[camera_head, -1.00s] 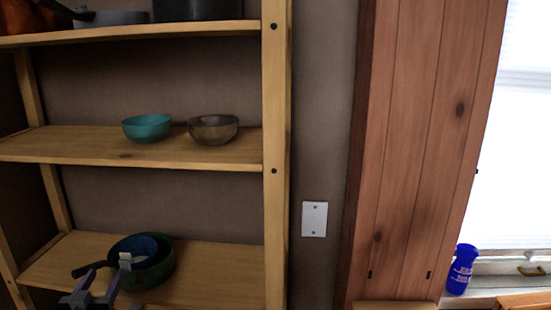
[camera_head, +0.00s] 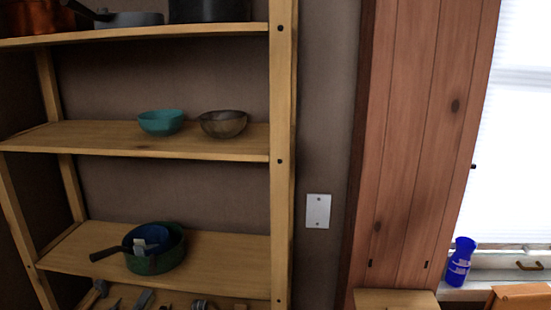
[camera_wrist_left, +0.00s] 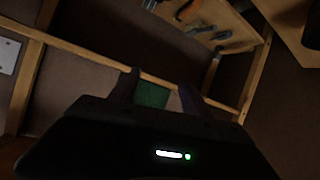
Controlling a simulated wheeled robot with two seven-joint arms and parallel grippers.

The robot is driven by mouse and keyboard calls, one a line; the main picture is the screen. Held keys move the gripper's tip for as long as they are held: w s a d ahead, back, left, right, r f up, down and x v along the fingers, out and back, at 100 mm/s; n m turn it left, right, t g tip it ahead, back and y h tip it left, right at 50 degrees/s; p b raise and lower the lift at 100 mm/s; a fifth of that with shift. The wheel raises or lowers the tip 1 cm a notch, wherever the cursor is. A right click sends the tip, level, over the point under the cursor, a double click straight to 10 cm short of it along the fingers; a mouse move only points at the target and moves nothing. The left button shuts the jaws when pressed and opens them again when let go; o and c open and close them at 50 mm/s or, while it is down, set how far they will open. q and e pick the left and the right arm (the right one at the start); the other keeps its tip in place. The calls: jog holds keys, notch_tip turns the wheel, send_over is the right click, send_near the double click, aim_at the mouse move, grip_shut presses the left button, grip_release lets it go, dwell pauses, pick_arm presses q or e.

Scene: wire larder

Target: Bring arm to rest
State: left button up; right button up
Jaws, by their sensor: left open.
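My left gripper (camera_wrist_left: 160,90) shows in the left wrist view with its two dark fingers apart. A green patch (camera_wrist_left: 152,96) shows between and beyond the fingers; it looks like the side of the green pan, with a visible gap I cannot judge. In the head view the green pan (camera_head: 155,263) sits on the third shelf with its dark handle to the left. A blue bowl (camera_head: 158,233) is inside it, and a small pale item (camera_head: 139,244) shows at its front. Neither gripper shows in the head view now.
A wooden shelf unit (camera_head: 283,200) fills the left. A teal bowl (camera_head: 160,123) and a brown bowl (camera_head: 224,123) stand on its second shelf. Several tools (camera_head: 143,299) lie on the lowest visible shelf. A blue vase (camera_head: 460,262) stands by the window.

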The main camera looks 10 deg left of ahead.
pick_arm(q)
jog(key=s+d+f+g+h+p, duration=0.1)
jog(key=s+d+f+g+h, duration=0.2)
jog(key=d+f, duration=0.55)
jog(key=s+d+f+g+h, duration=0.1)
jog(key=s+d+f+g, duration=0.25)
jog(key=d+f, duration=0.45)
jog(key=s+d+f+m+g+h, duration=0.1)
jog(key=s+d+f+g, duration=0.1)
jog(key=s+d, duration=0.7)
jog(key=s+d+f+m+g+h+p, duration=0.1)
jog(key=s+d+f+m+g+h, duration=0.1)
jog(key=s+d, duration=0.7)
notch_tip(320, 180, down, 3)
jog(key=shift+d+r+g, duration=0.2)
jog(key=shift+d+g, duration=0.55)
jog(key=shift+d, duration=0.35)
